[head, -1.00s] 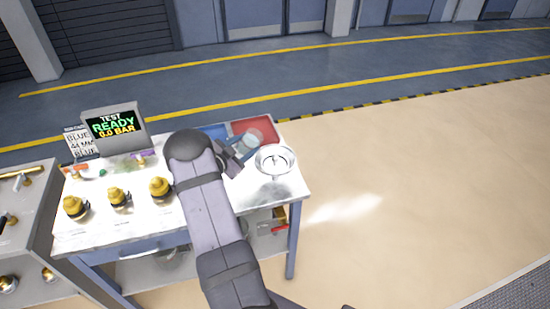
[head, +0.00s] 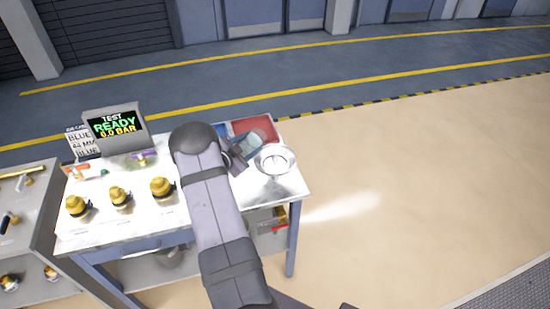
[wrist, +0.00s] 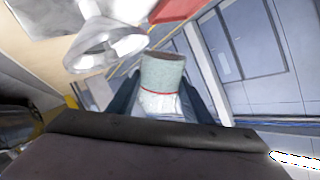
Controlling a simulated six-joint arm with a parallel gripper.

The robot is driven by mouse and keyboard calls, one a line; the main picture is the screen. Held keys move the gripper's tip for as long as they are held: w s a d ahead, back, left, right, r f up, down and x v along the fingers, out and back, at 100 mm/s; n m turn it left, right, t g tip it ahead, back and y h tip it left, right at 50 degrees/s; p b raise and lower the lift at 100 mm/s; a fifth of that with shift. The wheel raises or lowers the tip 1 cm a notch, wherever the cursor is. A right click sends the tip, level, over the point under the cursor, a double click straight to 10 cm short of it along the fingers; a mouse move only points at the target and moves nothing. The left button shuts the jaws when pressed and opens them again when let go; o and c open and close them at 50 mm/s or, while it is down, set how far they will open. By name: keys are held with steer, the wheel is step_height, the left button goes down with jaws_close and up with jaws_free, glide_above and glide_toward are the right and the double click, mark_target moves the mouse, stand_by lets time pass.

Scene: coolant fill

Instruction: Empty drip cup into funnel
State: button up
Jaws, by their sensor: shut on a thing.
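My gripper (head: 243,155) is shut on the drip cup, a translucent pale cup (head: 257,137) with a red line around it. The cup also shows between the fingers in the wrist view (wrist: 162,80). It is held above the bench, just behind and left of the funnel, and looks tilted in the wrist view. The funnel (head: 276,160) is a shiny metal bowl shape at the bench's right end; it also shows at the upper left of the wrist view (wrist: 105,45). I cannot tell whether the cup holds liquid.
A red tray (head: 240,127) and a partly hidden blue tray lie at the bench's back edge. Several yellow-capped fittings (head: 162,189) stand on the left half. A display (head: 115,127) at the back left reads TEST READY 0.0 BAR.

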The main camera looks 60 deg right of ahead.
steer(key=shift+s+d+f+m+t+y, duration=0.15)
steer(key=shift+f+m+t+y, duration=0.2)
steer(key=shift+m, duration=0.2)
steer(key=shift+s+f+m+t+y, duration=0.15)
steer(key=shift+f+m+t+y, duration=0.15)
steer(key=shift+m, duration=0.25)
stand_by(1.4)
steer(key=shift+s+r+m+t+y, duration=0.15)
steer(key=shift+r+m+t+y, duration=0.1)
steer(key=shift+r+m+t, duration=0.25)
stand_by(0.8)
steer(key=shift+s+d+f+m+t+y+b, duration=0.15)
steer(key=shift+f+m+t+y+b, duration=0.3)
steer(key=shift+b, duration=0.5)
stand_by(0.4)
steer(key=shift+s+d+f+m+t+b, duration=0.2)
steer(key=shift+s+m+b, duration=0.15)
steer(key=shift+b, duration=1.05)
steer(key=shift+s+d+f+m+t+b, duration=0.15)
steer(key=shift+s+b, duration=0.25)
steer(key=shift+b, duration=0.95)
steer(key=shift+s+d+r+m+t+y+b, duration=0.1)
steer(key=shift+s+r+m+t+y+b, duration=0.35)
steer(key=shift+b, duration=2.25)
